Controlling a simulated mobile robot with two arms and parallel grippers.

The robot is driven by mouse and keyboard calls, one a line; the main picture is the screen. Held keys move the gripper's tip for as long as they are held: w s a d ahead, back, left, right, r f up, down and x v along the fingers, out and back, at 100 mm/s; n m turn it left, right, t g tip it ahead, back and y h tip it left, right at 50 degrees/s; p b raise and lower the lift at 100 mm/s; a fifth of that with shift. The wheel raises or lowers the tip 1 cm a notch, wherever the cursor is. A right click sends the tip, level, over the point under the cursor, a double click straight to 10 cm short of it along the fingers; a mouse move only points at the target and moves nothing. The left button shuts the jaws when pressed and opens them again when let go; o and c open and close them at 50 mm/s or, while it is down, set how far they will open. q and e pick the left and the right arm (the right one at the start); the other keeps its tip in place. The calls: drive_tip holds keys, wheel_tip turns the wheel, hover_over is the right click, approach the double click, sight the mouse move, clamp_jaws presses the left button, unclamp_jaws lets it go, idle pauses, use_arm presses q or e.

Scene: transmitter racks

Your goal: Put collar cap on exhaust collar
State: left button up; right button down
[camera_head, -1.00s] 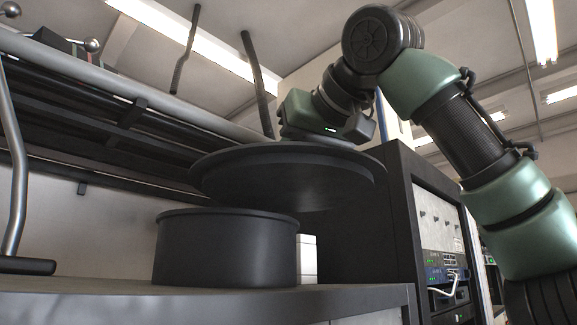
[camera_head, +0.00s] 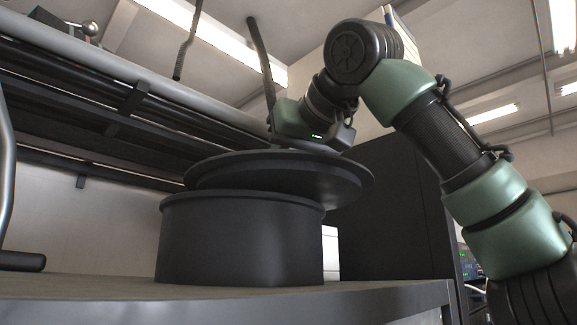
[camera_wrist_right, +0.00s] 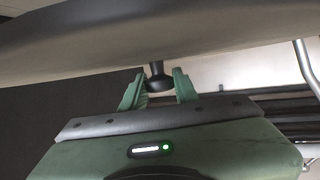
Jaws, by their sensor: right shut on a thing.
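The collar cap (camera_head: 275,172) is a wide black disc with a stepped underside, held over the exhaust collar (camera_head: 240,240). The collar is a short, upright black cylinder with a rolled rim, standing on a grey top. The cap is slightly tilted and sits off to the right, overhanging the collar's right rim. I cannot tell whether they touch. My right gripper (camera_wrist_right: 158,82) is above the cap, its green fingers shut on the cap's black knob (camera_wrist_right: 157,72) in the right wrist view. In the head view the fingers are hidden. My left gripper is not in view.
The grey top (camera_head: 390,297) ends in a front edge below the collar. A dark cabinet (camera_head: 390,205) stands close on the right, and a white block (camera_head: 330,252) is behind the collar. Pipes and rails (camera_head: 130,75) run along the upper left.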

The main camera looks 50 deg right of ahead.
drive_tip(key=shift+w+r, duration=0.2)
drive_tip(key=shift+w, duration=1.05)
drive_tip(key=shift+w+d+p, duration=0.2)
drive_tip(key=shift+w+d, duration=0.05)
drive_tip(key=shift+w, duration=1.35)
drive_tip(key=shift+w+d+p, duration=0.2)
drive_tip(key=shift+w, duration=1.4)
drive_tip(key=shift+f+b, duration=0.3)
drive_tip(key=shift+f, duration=0.75)
drive_tip(key=c, duration=1)
unclamp_jaws()
drive_tip(key=shift+a, duration=0.1)
drive_tip(key=shift+s, duration=0.1)
